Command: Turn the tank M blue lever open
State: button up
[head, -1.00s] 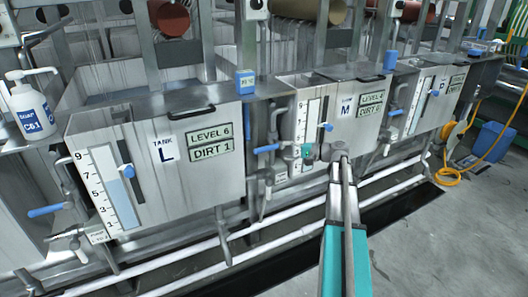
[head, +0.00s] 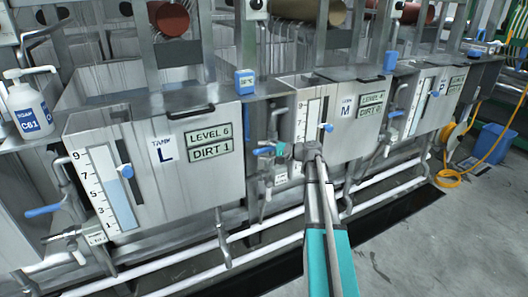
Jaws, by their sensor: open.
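Tank M (head: 346,138) is a grey metal tank in the middle, with an M label and signs that seem to read LEVEL 6 and DIRT 0. A blue lever (head: 263,151) sticks out to the left on the pipework at tank M's left edge, roughly level. My gripper (head: 282,150) is open at the lever's right end, seen small and from behind. The fingers are partly hidden by my wrist, and I cannot tell whether they touch the lever.
Tank L (head: 220,170) stands to the left, with its own blue lever (head: 42,211) at its left. Another blue lever (head: 395,114) is right of tank M. White pipes (head: 270,226) run low along the front. A yellow hose (head: 450,178) lies at the right. The floor in front is clear.

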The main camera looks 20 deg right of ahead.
grip_shut()
